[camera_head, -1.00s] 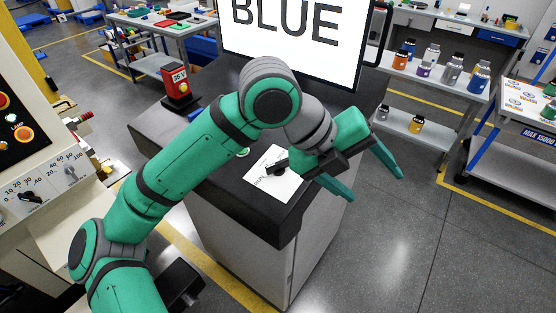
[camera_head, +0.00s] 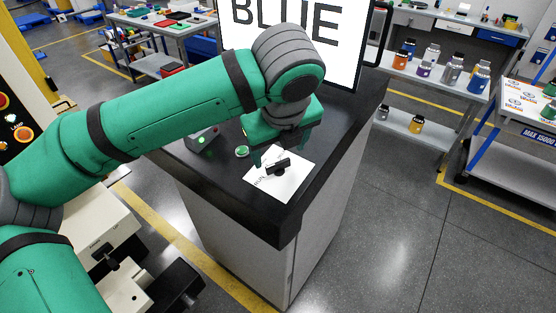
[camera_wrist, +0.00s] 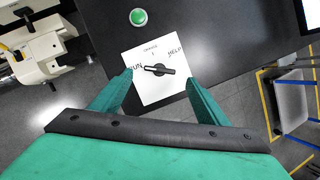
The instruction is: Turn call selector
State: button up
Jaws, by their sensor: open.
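The call selector is a black knob on a white plate on the dark cabinet top. In the head view the knob (camera_head: 278,167) lies just below my gripper and the plate (camera_head: 290,184) shows around it. In the wrist view the knob (camera_wrist: 158,69) sits on the plate (camera_wrist: 152,93), its bar nearly level across the picture. The plate's labels appear to read RUN at left, CHANGE at top and HELP at right. My gripper (camera_wrist: 158,78) is open, its green fingers to the left and right of the knob, with nothing between them touching it that I can see.
A green button (camera_head: 241,152) stands on the cabinet top (camera_head: 340,137) beside the plate; the wrist view shows it (camera_wrist: 138,17) above the plate. A small device with a green light (camera_head: 202,140) is left of it. A large screen (camera_head: 345,50) stands behind.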

aim_at(278, 163)
jog(key=x, duration=0.5)
jog(key=shift+f, duration=0.2)
jog(key=shift+w+f, duration=0.3)
jog(key=shift+f, duration=0.3)
jog(key=c, duration=1)
